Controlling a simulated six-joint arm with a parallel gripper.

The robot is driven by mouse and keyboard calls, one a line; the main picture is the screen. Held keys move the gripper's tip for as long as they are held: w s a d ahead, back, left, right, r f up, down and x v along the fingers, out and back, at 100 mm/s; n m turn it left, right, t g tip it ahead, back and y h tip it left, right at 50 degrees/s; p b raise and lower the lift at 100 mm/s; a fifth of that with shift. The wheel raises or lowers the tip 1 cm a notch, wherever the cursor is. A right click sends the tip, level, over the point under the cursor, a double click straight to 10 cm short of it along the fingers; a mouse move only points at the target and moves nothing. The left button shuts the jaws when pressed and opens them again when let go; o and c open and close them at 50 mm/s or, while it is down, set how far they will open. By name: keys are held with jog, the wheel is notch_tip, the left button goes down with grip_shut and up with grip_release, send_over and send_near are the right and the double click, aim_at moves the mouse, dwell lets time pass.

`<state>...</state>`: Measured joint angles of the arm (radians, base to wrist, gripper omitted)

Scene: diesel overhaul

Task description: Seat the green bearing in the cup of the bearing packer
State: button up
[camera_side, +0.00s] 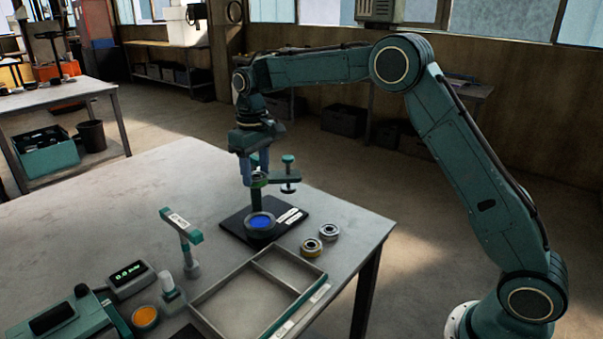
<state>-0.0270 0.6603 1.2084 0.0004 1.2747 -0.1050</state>
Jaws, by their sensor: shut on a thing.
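My gripper (256,174) points down over the back of the bearing packer, its blue fingers shut on the green bearing (259,180). Only a small part of the bearing shows between the fingertips. The bearing packer has a black base plate (237,222), a dark post and a green arm (300,180) with a knobbed screw. Its round cup (261,222), with a blue inside, sits at the front of the plate. The held bearing is above and behind the cup in the picture, apart from it. How far it stands from the post I cannot tell.
A yellow-ringed bearing (311,246) and a grey bearing (328,232) lie right of the packer. A divided tray (222,292) is in front. A green-topped stand (182,226), a digital display (130,278) and an orange-filled dish (145,318) are at left. The table's back left is clear.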

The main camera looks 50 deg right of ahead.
aim_at(256, 176)
jog(key=shift+f, duration=1.6)
jog(key=shift+f, duration=0.15)
jog(key=shift+f, duration=3.05)
jog(key=shift+f, duration=0.85)
jog(key=o, duration=1.1)
jog(key=shift+c, duration=0.2)
jog(key=shift+o, duration=0.5)
jog(key=shift+o, duration=0.7)
